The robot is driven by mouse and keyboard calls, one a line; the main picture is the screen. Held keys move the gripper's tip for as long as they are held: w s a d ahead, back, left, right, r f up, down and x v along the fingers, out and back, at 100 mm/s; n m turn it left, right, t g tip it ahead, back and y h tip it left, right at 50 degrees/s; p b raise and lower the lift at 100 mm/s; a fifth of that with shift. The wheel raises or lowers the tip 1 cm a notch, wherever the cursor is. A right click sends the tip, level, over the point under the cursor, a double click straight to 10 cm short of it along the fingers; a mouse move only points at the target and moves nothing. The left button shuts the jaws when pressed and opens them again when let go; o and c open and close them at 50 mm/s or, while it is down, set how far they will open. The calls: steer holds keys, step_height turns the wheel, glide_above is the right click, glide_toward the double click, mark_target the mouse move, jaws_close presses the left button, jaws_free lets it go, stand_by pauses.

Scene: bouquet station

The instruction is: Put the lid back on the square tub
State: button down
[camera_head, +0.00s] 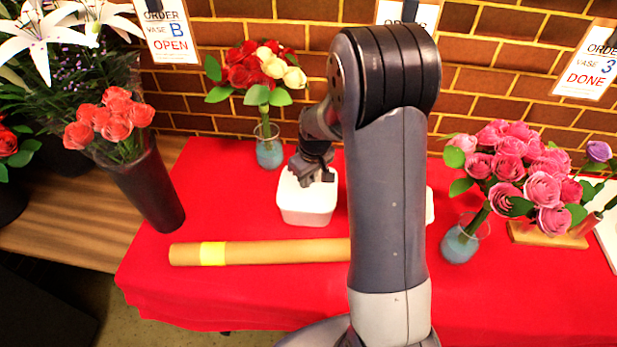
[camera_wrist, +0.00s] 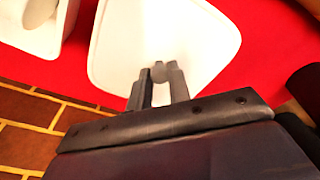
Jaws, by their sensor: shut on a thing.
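In the wrist view my gripper (camera_wrist: 160,78) is shut on the small grey knob of a white lid (camera_wrist: 205,45), a square with rounded corners. In the head view my gripper (camera_head: 318,178) points down at a white square shape (camera_head: 308,208) left of my arm. I cannot tell there how much of it is lid, or what is under it. Another white piece shows at the upper left of the wrist view (camera_wrist: 50,38), apart from the lid, with a hollow grey inside. In the head view only a sliver of white (camera_head: 430,206) shows past my arm.
A cardboard tube (camera_head: 290,252) with a yellow band lies in front. A small vase (camera_head: 269,152) with red and cream flowers stands behind. Pink roses in a vase (camera_head: 461,243) stand right, a dark vase (camera_head: 146,190) left. Red cloth (camera_head: 230,295) is bare in front of the tube.

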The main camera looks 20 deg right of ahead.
steer(key=c, duration=0.7)
jaws_free()
steer(key=shift+c, duration=0.2)
steer(key=shift+r, duration=0.1)
steer(key=shift+r+p, duration=2.25)
steer(key=shift+r, duration=1.15)
steer(key=shift+c, duration=0.5)
jaws_close()
